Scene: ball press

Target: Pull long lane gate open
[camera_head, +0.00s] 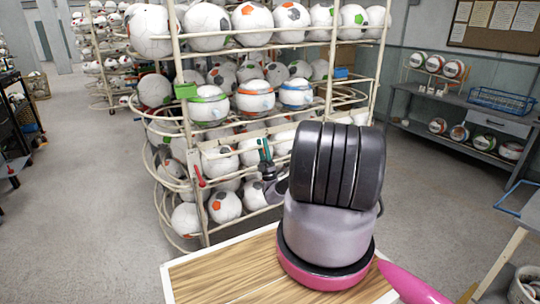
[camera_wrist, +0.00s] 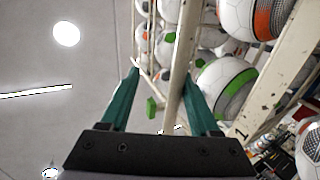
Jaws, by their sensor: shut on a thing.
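My gripper (camera_head: 265,150) has teal fingers and is at the front of the ball rack (camera_head: 383,60), mostly behind my own arm in the head view. In the wrist view my gripper (camera_wrist: 160,76) has a pale upright bar (camera_wrist: 181,62) between its fingers, and it is shut on this bar. Whether the bar is the long lane gate itself is not clear. A green tag (camera_wrist: 151,107) shows between the fingers, beyond the bar.
White balls (camera_head: 224,206) fill the rack's lanes. A grey shelf bench (camera_head: 460,112) with balls stands at the right wall. Open floor (camera_head: 95,215) lies left of the rack.

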